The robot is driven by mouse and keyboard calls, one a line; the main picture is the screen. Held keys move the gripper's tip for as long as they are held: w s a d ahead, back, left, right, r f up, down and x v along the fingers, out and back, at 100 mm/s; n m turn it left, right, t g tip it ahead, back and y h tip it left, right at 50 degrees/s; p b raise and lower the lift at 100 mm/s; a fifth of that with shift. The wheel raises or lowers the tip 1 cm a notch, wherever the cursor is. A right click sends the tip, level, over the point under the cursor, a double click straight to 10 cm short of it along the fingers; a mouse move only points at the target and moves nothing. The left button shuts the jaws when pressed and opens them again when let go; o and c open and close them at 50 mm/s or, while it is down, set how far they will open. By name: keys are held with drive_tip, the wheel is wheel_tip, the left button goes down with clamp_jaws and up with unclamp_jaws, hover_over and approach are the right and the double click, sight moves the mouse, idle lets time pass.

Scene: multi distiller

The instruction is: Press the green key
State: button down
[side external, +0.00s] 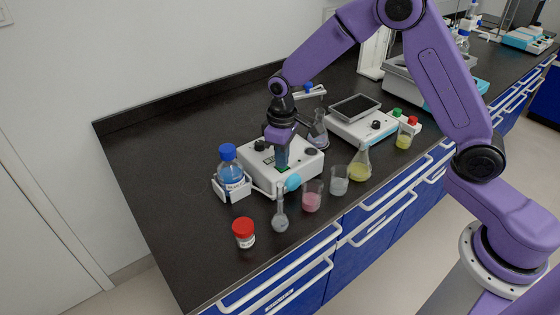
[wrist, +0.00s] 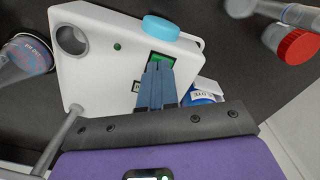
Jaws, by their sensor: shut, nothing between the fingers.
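A white device (side external: 295,155) stands in the middle of the dark bench. It fills much of the wrist view (wrist: 95,65). A green rectangular key (wrist: 161,59) is on its top face, near a light-blue round knob (wrist: 160,28). A small round green spot (wrist: 117,46) is farther left on the same face. My gripper (side external: 281,168) is shut and empty, pointing down at the device. In the wrist view its fingertips (wrist: 159,66) overlap the lower edge of the green key. I cannot tell whether they touch it.
A blue-capped bottle (side external: 231,167) stands left of the device. A red-capped jar (side external: 243,233), a flask (side external: 280,221) and beakers, including a pink one (side external: 312,201), stand in front. A balance (side external: 357,115) is behind right, near a green button (side external: 397,112). The left bench is clear.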

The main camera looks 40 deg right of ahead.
drive_tip(key=shift+r, duration=3.5)
drive_tip(key=s+r+n, duration=0.3)
drive_tip(key=s+r, duration=0.1)
drive_tip(key=s, duration=1.2)
drive_tip(key=s+d+n, duration=0.1)
drive_tip(key=s+d, duration=0.3)
drive_tip(key=s, duration=0.4)
drive_tip(key=s+d+n, duration=0.2)
drive_tip(key=s+d, duration=0.2)
drive_tip(key=s, duration=0.4)
drive_tip(key=shift+s+d+n, duration=0.2)
drive_tip(key=shift+d+n, duration=0.05)
drive_tip(key=shift+n, duration=0.05)
